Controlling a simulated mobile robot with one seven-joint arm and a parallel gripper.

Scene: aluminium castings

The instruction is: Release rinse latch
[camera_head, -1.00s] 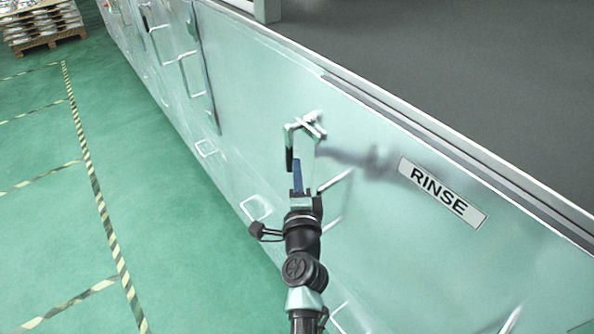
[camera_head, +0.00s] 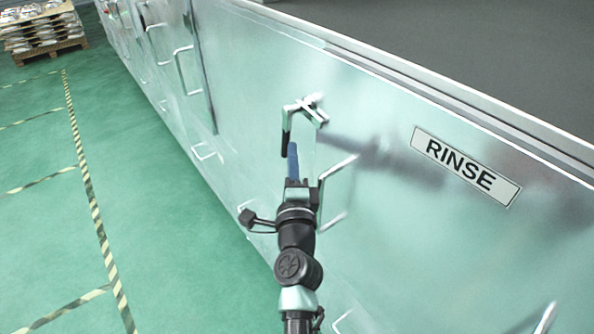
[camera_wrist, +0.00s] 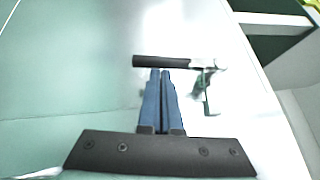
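The rinse latch (camera_head: 308,107) is a metal bracket on the pale panel, with a black grip hanging down (camera_head: 286,144). The RINSE label (camera_head: 466,167) is to its right. In the wrist view the black grip (camera_wrist: 161,62) lies crosswise just beyond my fingertips, with the latch's metal part (camera_wrist: 207,78) at its right end. My gripper (camera_head: 292,147) has blue fingers, pointing up beside the grip's lower end. In the wrist view the fingers (camera_wrist: 161,72) lie side by side, shut with nothing seen between them. I cannot tell whether they touch the grip.
Wire handles (camera_head: 335,167) stick out of the panel near my wrist, with more further along. A ledge (camera_head: 420,88) runs above the panel. The green floor (camera_head: 150,200) at left is open, with striped tape lines. A loaded pallet (camera_head: 45,47) stands far back left.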

